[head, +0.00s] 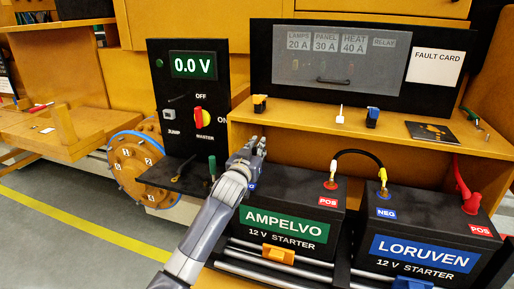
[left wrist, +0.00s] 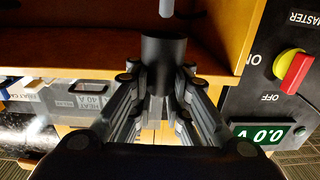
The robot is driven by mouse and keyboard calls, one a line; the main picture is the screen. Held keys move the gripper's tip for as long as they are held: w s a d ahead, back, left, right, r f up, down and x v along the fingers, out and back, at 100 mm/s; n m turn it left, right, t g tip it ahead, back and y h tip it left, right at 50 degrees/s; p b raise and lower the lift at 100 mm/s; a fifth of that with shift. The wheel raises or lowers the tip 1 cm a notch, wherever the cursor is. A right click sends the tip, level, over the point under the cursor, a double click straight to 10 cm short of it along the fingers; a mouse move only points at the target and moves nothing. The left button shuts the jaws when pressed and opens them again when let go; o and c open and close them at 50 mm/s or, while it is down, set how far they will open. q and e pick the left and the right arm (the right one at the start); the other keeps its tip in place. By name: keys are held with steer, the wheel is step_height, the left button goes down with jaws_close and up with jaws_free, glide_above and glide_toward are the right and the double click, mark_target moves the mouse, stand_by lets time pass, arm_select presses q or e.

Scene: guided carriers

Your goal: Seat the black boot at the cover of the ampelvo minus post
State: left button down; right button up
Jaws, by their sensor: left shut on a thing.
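The Ampelvo battery (head: 285,210) has a green label and stands in the lower middle of the head view. Its red POS tag shows at the right, with a black cable joining its plus post to the Loruven battery. My left gripper (head: 256,146) is over its far left corner and hides the minus post there. In the left wrist view, the left gripper (left wrist: 163,85) is shut on the black boot (left wrist: 163,52), a short dark cylinder. A pale grey rod (left wrist: 166,8) shows just beyond the boot's far end; I cannot tell whether they touch. My right gripper is out of view.
The Loruven battery (head: 425,235) stands at the right. A black panel (head: 190,100) reads 0.0 V and has a red master switch (head: 198,116). An orange shelf (head: 390,132) with small parts and a fault card (head: 436,67) panel rise behind the batteries.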

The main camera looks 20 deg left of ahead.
arm_select(q)
steer(key=shift+f, duration=0.25)
stand_by(0.3)
steer(key=shift+r+p, duration=0.3)
steer(key=shift+p, duration=0.2)
stand_by(1.7)
steer(key=shift+f, duration=0.25)
steer(key=shift+f+b, duration=0.5)
steer(key=shift+f, duration=0.1)
steer(key=shift+f+b, duration=0.5)
steer(key=shift+f, duration=0.25)
steer(key=c, duration=1.4)
jaws_free()
